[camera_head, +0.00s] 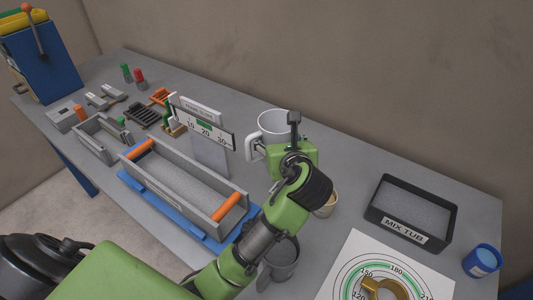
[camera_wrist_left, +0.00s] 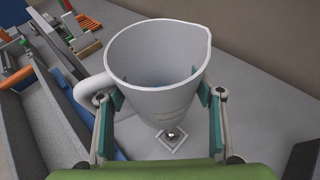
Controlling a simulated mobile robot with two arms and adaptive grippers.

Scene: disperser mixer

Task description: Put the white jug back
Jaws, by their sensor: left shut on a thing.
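The white jug (camera_head: 272,122) is near the back of the grey table, right of the upright scale board. In the left wrist view the white jug (camera_wrist_left: 158,80) stands upright between the fingers, with its handle at the left and its spout at the upper right. My left gripper (camera_wrist_left: 163,115) is shut on the jug, one teal-padded finger on each side. In the head view my green left arm and gripper (camera_head: 291,150) hide the jug's lower right part. A small square marker (camera_wrist_left: 172,140) shows below the jug. I cannot tell whether the jug touches the table. My right gripper is not seen.
A long grey trough with orange handles (camera_head: 180,180) sits on a blue base at the left. A black mix tub (camera_head: 411,212), a blue cup (camera_head: 482,261) and a dial sheet (camera_head: 345,262) are at the right. A beige cup (camera_head: 326,205) and a grey mug (camera_head: 283,260) stand close to my arm.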

